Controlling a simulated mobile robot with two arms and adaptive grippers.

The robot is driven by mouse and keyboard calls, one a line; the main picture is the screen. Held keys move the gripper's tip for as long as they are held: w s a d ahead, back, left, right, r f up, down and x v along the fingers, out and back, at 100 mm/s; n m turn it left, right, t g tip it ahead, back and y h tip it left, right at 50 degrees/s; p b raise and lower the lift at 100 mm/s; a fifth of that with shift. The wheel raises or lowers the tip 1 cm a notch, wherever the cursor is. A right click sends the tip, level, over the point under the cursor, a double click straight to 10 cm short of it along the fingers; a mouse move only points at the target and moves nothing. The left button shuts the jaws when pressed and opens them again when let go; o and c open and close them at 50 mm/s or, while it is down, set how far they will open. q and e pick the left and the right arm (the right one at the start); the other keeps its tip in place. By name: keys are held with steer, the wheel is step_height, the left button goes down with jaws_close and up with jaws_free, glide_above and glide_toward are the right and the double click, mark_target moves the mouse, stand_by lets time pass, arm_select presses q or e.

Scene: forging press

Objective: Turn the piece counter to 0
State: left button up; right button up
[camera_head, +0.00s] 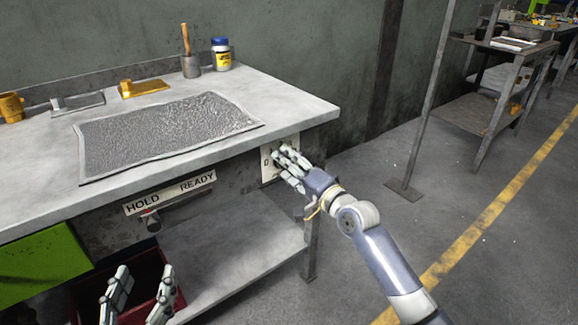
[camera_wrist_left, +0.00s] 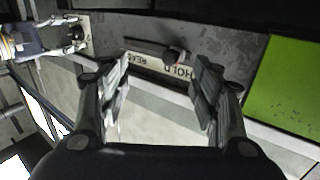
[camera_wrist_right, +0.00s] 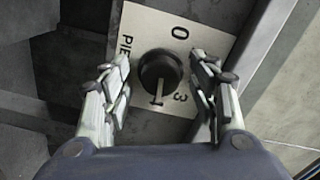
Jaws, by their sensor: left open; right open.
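The piece counter is a pale plate (camera_wrist_right: 140,22) with a round black knob (camera_wrist_right: 160,72), marked 0, 3 and part of a word. The knob's white pointer mark faces the bottom of the right wrist view, away from the 0 and left of the 3. My right gripper (camera_wrist_right: 160,75) is open, its fingers on either side of the knob with gaps showing. In the head view, the right gripper (camera_head: 284,155) partly covers the plate (camera_head: 266,168) under the bench's right end. My left gripper (camera_head: 140,282) is open and empty, low at the front left.
A HOLD/READY strip (camera_head: 170,193) with a lever (camera_head: 150,220) is on the bench front. A red bin (camera_head: 172,290) stands beneath, near my left gripper. The bench top (camera_head: 290,100) holds a grey mat (camera_head: 165,130), a jar (camera_head: 221,55) and metal parts. A post (camera_head: 425,100) stands right.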

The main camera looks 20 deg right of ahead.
steer(key=c, duration=0.8)
steer(key=shift+s+r, duration=0.15)
steer(key=shift+c, duration=1.3)
